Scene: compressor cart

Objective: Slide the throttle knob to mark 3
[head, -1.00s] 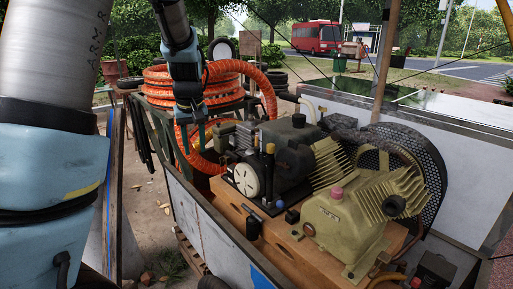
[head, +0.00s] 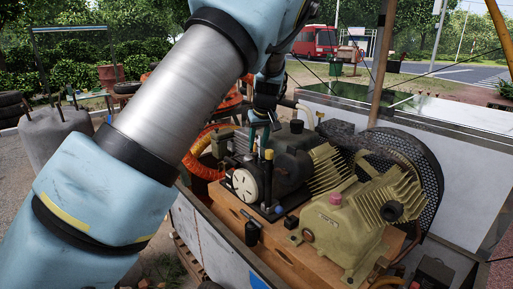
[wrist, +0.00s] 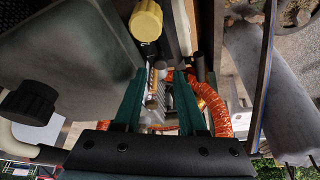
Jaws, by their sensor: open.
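My gripper (head: 262,132) is over the far left part of the engine in the head view. In the wrist view its two green fingers (wrist: 156,78) are apart with nothing held between them. A yellow ribbed knob (wrist: 146,21) on a dark stem shows just beyond the fingertips, apart from them. It appears to be the yellow-topped black post (head: 269,153) beside the engine in the head view. I cannot tell for sure that it is the throttle knob. A narrow light strip (wrist: 153,88) lies below, between the fingers; I cannot read any marks on it.
The engine's dark tank (wrist: 70,65) with a black cap (wrist: 28,103) is close to the left finger. A dark post (wrist: 199,66) stands near the right finger. Orange hose (wrist: 212,105) lies beyond. The tan compressor (head: 350,228) is at right on the cart.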

